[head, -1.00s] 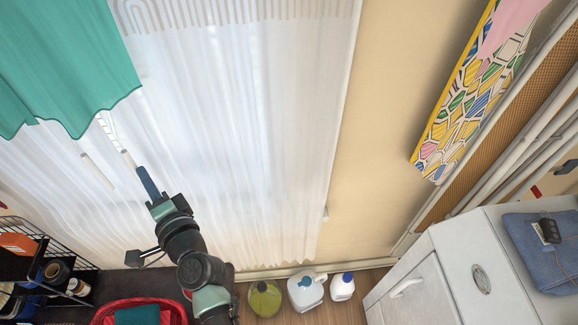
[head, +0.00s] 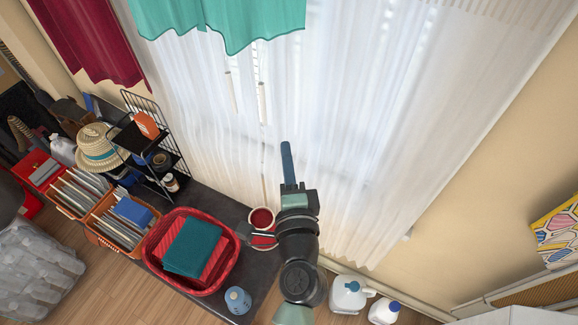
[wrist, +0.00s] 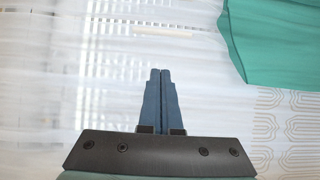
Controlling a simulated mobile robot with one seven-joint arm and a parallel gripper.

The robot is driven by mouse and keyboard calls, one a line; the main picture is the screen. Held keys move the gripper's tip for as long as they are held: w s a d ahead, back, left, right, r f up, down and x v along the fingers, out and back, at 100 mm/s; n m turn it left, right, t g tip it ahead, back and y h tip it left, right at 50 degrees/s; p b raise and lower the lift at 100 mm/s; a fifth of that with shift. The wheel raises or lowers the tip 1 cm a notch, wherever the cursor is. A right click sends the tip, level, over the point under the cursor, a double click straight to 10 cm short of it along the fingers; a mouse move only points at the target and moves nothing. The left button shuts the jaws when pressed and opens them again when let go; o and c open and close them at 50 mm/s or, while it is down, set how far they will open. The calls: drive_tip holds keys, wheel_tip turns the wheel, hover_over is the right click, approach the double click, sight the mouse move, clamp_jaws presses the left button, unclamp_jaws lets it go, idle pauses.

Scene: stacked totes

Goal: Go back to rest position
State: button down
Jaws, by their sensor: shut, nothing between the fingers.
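My gripper (head: 286,146) is raised in front of the white curtain (head: 345,110) in the head view, pointing up and away. In the wrist view its two blue fingers (wrist: 160,72) lie side by side, shut, with nothing between them. The wrist view shows the white curtain behind the fingers and a green cloth (wrist: 275,40) at the upper right. My gripper looks apart from both, though the exact gap cannot be told.
A dark low table (head: 262,275) stands below, bearing a red basket (head: 232,262) with folded cloths, a wire shelf (head: 128,100) and a red-topped can (head: 262,217). White jugs (head: 346,297) stand on the floor at the right. The air around my gripper looks clear.

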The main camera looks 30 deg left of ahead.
drive_tip(key=shift+v, duration=1)
